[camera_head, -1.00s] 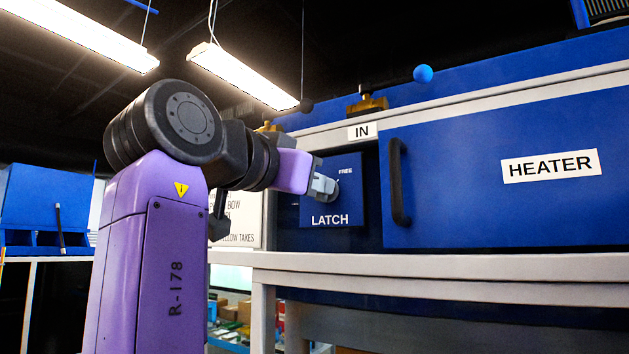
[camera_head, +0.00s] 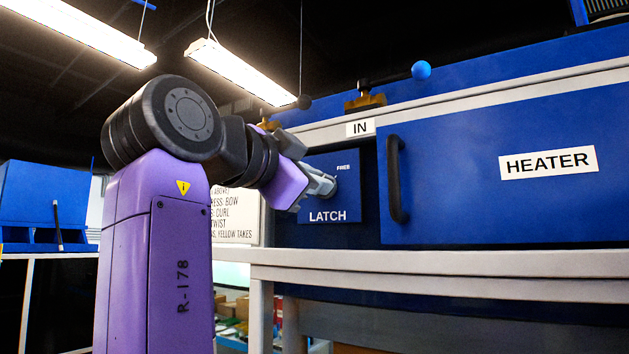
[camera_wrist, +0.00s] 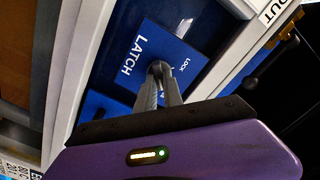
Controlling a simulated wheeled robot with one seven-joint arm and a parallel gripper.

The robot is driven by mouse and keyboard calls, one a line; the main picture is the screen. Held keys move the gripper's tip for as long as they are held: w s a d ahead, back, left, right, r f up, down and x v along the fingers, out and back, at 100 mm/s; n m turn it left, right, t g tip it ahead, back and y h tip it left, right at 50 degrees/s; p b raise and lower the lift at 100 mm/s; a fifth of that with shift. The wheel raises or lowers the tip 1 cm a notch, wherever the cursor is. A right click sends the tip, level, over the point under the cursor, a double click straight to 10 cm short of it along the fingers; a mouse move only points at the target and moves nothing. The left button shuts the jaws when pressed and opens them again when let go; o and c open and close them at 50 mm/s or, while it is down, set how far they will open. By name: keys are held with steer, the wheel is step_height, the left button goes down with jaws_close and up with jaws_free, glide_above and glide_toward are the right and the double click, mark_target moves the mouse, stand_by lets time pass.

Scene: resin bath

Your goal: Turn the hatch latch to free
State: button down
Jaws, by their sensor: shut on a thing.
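The latch panel (camera_head: 330,215) is a blue plate marked LATCH, with FREE at its upper right in the head view. The panel also shows in the wrist view (camera_wrist: 190,48), where LOCK is readable beside the knob. My gripper (camera_head: 328,186) is shut on the latch knob at the middle of the panel.
A blue door marked HEATER (camera_head: 500,170) with a black handle (camera_head: 397,180) is right of the panel. A pale ledge (camera_head: 430,260) runs below. Above are an IN sign (camera_head: 360,128) and a lever with a blue ball (camera_head: 421,70).

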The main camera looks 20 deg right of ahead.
steer(key=shift+f, duration=0.1)
steer(key=c, duration=1.5)
jaws_free()
steer(key=shift+s+a, duration=0.1)
steer(key=shift+b+v, duration=1.2)
steer(key=shift+v, duration=2.65)
